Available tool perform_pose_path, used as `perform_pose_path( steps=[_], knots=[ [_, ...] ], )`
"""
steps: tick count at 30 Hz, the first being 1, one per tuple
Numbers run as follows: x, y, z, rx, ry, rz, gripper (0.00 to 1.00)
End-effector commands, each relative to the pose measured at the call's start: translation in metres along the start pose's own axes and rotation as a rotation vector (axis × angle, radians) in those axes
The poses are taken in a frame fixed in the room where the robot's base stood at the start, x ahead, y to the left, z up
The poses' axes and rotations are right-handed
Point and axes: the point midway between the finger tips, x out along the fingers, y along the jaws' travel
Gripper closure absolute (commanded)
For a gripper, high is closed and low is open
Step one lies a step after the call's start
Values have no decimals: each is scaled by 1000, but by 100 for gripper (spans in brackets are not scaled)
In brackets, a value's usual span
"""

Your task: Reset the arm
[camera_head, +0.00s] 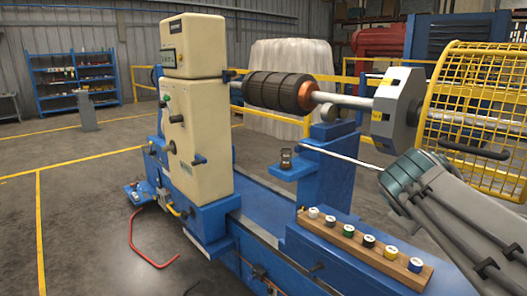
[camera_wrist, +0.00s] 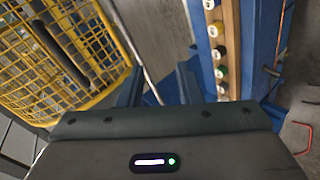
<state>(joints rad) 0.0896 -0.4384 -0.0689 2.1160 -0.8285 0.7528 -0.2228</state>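My gripper (camera_head: 405,172) is at the right in the camera_head view, above the blue bench and below the grey end bracket of the rotor stand. In the wrist view its two dark fingers (camera_wrist: 158,78) stand apart with a gap between them. A thin silver rod (camera_head: 340,155) runs from near the blue post to my gripper. In the wrist view it crosses the gap; I cannot tell whether it touches a finger. My grey forearm comes in from the lower right.
The rotor (camera_head: 280,91) lies on its shaft beside the cream machine cabinet (camera_head: 195,130). A yellow mesh guard (camera_head: 475,110) stands close behind my gripper. A wooden strip (camera_head: 365,250) with several coloured spools lies on the bench. A dark cup (camera_head: 286,158) sits on a small blue shelf.

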Motion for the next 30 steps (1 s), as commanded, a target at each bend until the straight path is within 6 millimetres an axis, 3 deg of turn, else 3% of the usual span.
perform_pose_path(
  steps=[6,9,13,19,30],
  knots=[
    [-24,-113,10,258,-87,-382,68],
    [-41,-159,18,365,-154,-533,68],
    [-63,-202,27,469,-238,-676,68],
    [-79,-230,33,541,-303,-769,68],
    [-79,-232,33,545,-306,-773,68]
  ],
)
